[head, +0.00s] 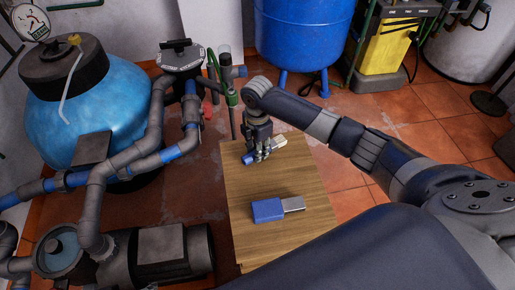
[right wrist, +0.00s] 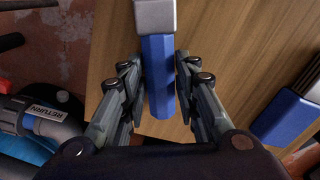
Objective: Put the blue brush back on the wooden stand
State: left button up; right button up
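A brush with a blue handle and a pale end (head: 280,141) is at the far end of the wooden stand (head: 255,242). My right gripper (head: 258,152) points down there, with its fingers on both sides of the blue handle. In the right wrist view, the fingers of the right gripper (right wrist: 160,75) close in on the blue handle (right wrist: 159,88), its pale end toward the top. I cannot tell whether this brush touches the wood. A second blue-handled brush (head: 268,210) with a grey end lies flat nearer on the stand. My left gripper is not in view.
A blue tank (head: 100,95), grey pipes (head: 157,115) and a pump (head: 165,255) stand left of the stand. A blue drum (head: 303,35) and a yellow container (head: 388,45) are behind. The wood between the brushes is bare.

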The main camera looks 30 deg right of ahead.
jog(key=shift+o, duration=0.8)
notch_tip(320, 180, up, 4)
jog(key=shift+w+r+p, duration=0.1)
jog(key=shift+p, duration=0.55)
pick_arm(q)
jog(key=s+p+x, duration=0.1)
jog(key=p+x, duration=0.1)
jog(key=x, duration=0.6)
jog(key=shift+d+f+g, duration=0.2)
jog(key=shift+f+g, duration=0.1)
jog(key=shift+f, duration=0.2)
pick_arm(e)
notch_tip(320, 180, up, 8)
